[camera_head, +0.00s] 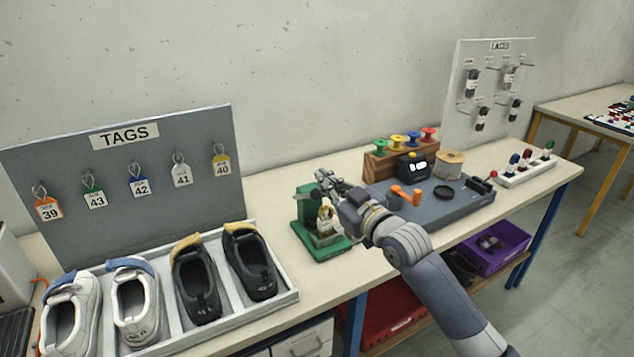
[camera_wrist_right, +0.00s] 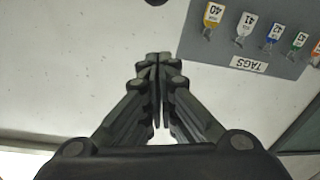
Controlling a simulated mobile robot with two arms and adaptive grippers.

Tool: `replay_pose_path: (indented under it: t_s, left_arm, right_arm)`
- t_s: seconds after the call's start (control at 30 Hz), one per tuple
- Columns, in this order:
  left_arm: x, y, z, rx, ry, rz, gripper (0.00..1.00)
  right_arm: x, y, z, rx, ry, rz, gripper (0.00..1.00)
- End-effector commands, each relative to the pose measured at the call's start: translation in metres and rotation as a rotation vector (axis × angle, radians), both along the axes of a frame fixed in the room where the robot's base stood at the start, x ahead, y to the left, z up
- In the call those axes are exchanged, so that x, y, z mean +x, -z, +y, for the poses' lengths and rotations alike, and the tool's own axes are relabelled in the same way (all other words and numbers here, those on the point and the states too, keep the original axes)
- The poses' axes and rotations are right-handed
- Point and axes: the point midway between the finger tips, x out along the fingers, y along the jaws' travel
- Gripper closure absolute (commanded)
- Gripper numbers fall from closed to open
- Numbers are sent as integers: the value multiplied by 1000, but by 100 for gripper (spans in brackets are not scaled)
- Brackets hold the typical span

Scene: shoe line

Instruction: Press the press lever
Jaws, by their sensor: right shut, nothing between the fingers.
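The press (camera_head: 318,240) is a green device on the table, in the middle of the head view. Its base and part of its upright show; its lever is mostly hidden behind my right gripper, so I cannot tell its position. My right gripper (camera_head: 326,184) is shut and empty, over the top of the press. I cannot tell whether it touches the lever. In the right wrist view, the right gripper (camera_wrist_right: 157,62) has its fingertips together in front of the wall, and no press shows there. My left gripper is in neither view.
A grey tray (camera_head: 215,322) with several shoes stands to the left. Behind it is the TAGS board (camera_head: 70,165), also in the right wrist view (camera_wrist_right: 270,50). To the right are a dark workstation (camera_head: 470,205), a spool rack (camera_head: 375,165) and a white strip (camera_head: 525,172). A purple bin (camera_head: 510,255) is below.

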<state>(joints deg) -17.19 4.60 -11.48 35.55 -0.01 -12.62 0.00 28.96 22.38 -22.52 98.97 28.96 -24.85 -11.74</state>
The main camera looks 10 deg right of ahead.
Motion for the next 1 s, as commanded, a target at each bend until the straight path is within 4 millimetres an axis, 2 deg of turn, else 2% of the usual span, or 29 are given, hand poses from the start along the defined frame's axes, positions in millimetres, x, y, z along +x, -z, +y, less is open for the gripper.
replay_pose_path:
  t_s: [0.2, 0.47, 0.53, 0.7, 1.0]
  left_arm:
    - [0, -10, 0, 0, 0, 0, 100]
    - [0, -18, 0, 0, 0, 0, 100]
    - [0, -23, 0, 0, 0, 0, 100]
    - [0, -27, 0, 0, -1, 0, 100]
    - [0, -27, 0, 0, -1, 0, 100]
  right_arm:
    - [31, -3, 15, 2, -1, 1, 100]
    - [60, -1, 28, -1, 0, 3, 100]
    - [56, 13, 22, -3, 1, 6, 100]
    - [52, 29, 15, -2, 0, 2, 100]
    - [51, 35, 13, 0, 0, 0, 100]
